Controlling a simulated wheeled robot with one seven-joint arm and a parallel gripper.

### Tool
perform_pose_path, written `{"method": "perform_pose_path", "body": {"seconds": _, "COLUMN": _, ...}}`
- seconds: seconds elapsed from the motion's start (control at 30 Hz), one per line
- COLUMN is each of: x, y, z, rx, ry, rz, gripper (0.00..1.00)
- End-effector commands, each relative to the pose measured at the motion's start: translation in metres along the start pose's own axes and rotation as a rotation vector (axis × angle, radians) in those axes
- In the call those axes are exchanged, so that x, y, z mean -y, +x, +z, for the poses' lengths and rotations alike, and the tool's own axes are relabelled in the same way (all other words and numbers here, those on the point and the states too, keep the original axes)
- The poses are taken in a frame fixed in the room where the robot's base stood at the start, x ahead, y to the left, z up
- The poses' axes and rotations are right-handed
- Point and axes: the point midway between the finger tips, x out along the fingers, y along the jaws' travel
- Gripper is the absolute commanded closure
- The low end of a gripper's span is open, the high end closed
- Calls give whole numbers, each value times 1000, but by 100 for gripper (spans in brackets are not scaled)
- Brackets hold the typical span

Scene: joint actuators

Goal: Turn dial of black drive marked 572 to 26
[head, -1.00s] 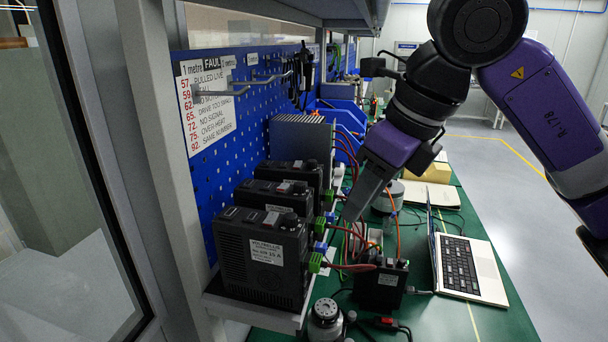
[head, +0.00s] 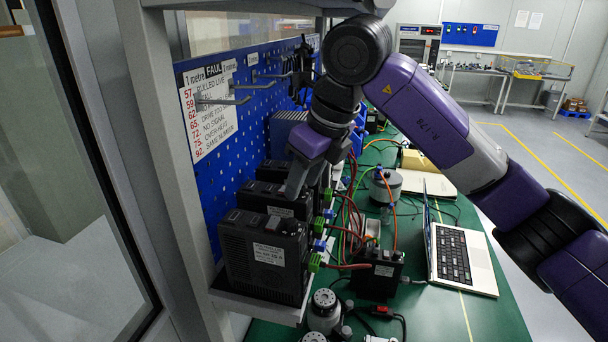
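Three black drives stand in a row on the shelf at left: a front drive (head: 250,270), a middle drive (head: 258,197) and a back drive (head: 272,170). Each has a small label; the numbers are too small to read, so I cannot tell which is 572.
Another black drive (head: 378,276) stands lower on the green bench (head: 425,318), beside an open laptop (head: 462,262). Green connectors and loose wires (head: 345,240) hang right of the shelf. The blue pegboard (head: 208,190) with metal hooks (head: 225,98) is close on the left.

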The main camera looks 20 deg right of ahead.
Motion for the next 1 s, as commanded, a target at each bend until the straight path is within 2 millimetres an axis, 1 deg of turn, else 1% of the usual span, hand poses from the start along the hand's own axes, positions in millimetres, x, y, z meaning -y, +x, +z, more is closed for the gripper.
{"method": "perform_pose_path", "body": {"seconds": 0.23, "x": 0, "y": 1, "z": 0, "rx": 0, "ry": 0, "rz": 0, "gripper": 60}}
{"method": "perform_pose_path", "body": {"seconds": 0.43, "x": 0, "y": 1, "z": 0, "rx": 0, "ry": 0, "rz": 0, "gripper": 99}}
{"method": "perform_pose_path", "body": {"seconds": 0.77, "x": 0, "y": 1, "z": -1, "rx": 1, "ry": -12, "rz": 5, "gripper": 100}}
{"method": "perform_pose_path", "body": {"seconds": 1.0, "x": 2, "y": 2, "z": -1, "rx": 4, "ry": -102, "rz": 40, "gripper": 100}}
